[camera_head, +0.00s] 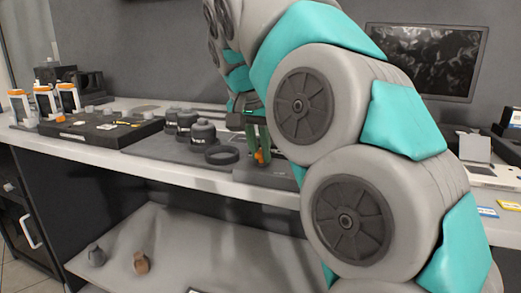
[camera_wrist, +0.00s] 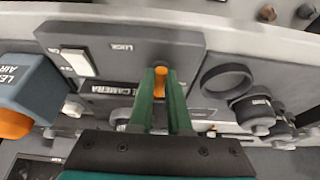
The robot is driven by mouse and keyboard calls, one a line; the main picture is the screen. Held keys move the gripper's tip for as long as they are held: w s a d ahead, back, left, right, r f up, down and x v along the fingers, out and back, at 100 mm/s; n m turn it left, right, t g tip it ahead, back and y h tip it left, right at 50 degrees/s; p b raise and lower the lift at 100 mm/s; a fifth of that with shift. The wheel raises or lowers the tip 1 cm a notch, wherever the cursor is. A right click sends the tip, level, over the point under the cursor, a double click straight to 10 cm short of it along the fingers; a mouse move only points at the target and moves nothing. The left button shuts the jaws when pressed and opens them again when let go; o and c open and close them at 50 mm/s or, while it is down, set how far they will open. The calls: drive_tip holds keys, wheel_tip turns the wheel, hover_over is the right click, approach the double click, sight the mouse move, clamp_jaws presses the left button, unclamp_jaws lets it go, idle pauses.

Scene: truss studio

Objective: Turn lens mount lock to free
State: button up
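An orange lever (camera_wrist: 160,82), which looks like the lens mount lock, stands on a dark grey panel (camera_wrist: 125,52) in the wrist view. The panel has white lettering, part of which reads CAMERA. My gripper (camera_wrist: 161,88) has its two green fingers close on either side of the lever, with little or no gap visible at the tips. In the head view my gripper (camera_head: 258,140) points down at the bench, and the orange lever (camera_head: 260,156) shows at its fingertips. My fingers hide the lever's lower part.
A black ring (camera_head: 222,155) lies on the bench beside several dark lenses (camera_head: 203,132). A white rocker switch (camera_wrist: 76,61) is on the panel. A blue-grey and orange block marked AIR (camera_wrist: 30,88) is at the wrist view's left. A monitor (camera_head: 425,60) stands behind my arm.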

clamp_jaws()
drive_tip(key=shift+n, duration=0.4)
drive_tip(key=n+y, duration=0.1)
drive_tip(key=n, duration=0.2)
drive_tip(key=shift+d+y, duration=0.15)
drive_tip(key=shift+y, duration=0.15)
drive_tip(key=n+y, duration=0.1)
drive_tip(key=n, duration=0.3)
drive_tip(key=shift+d+n+y, duration=0.1)
drive_tip(key=shift+n+y, duration=0.2)
drive_tip(key=shift+y, duration=0.1)
drive_tip(key=n+g+y, duration=0.1)
drive_tip(key=n, duration=0.2)
drive_tip(key=shift+w+d+n+g+y, duration=0.1)
drive_tip(key=shift+n+g+y, duration=0.2)
drive_tip(key=shift+n, duration=0.95)
drive_tip(key=shift+w+d+n+g+y, duration=0.15)
drive_tip(key=shift+n+g, duration=0.25)
drive_tip(key=shift+n, duration=0.85)
drive_tip(key=shift+s+a, duration=0.1)
drive_tip(key=shift+a, duration=0.05)
